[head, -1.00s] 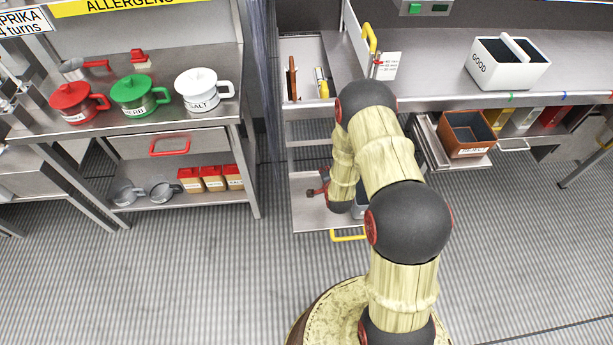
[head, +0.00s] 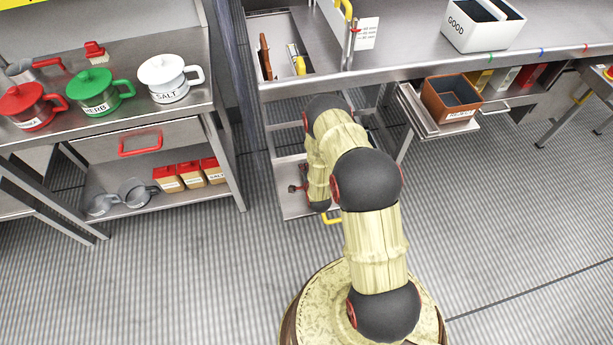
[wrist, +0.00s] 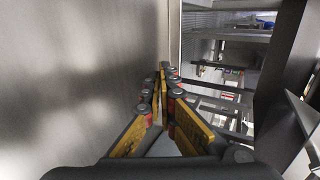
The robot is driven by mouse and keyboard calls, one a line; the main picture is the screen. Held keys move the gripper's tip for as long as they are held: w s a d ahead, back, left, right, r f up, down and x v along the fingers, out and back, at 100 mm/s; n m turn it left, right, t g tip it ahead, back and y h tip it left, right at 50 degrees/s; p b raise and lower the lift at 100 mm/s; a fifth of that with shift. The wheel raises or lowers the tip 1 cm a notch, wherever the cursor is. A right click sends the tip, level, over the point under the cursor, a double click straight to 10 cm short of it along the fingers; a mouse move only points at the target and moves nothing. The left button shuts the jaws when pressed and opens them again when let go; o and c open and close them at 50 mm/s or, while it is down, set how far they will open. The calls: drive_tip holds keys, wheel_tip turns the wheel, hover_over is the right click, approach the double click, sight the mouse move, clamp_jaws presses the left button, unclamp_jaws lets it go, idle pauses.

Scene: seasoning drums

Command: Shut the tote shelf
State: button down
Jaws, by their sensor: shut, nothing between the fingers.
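A low metal shelf (head: 292,208) with a yellow handle (head: 333,217) sticks out beneath the left end of the bench in the head view. My arm covers its right part and whatever stands there. My gripper (head: 297,188) shows small and partly hidden behind my arm, over this low shelf. In the wrist view its fingers (wrist: 164,72) are shut together and empty, beside a smooth grey panel (wrist: 80,70). Whether they touch it, I cannot tell. At the right, another pulled-out shelf (head: 417,112) with a silver handle bears a brown, labelled tote (head: 450,98).
The bench (head: 400,52) above carries a white GOOD bin (head: 482,25). An open drawer-like tray (head: 283,50) is at its left end. A cart (head: 140,120) with seasoning mugs stands to the left. Striped floor (head: 520,220) is clear at right.

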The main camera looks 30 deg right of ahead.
sight(300, 156)
drive_tip(key=shift+w+d+f+b, duration=0.1)
drive_tip(key=shift+w+d+b, duration=0.15)
drive_tip(key=shift+w, duration=0.5)
drive_tip(key=shift+w+d+f+b, duration=0.1)
drive_tip(key=shift+w+d+b, duration=0.15)
drive_tip(key=shift+w, duration=0.5)
drive_tip(key=shift+w+d+b, duration=0.15)
drive_tip(key=shift+w+b, duration=0.15)
drive_tip(key=shift+w, duration=0.45)
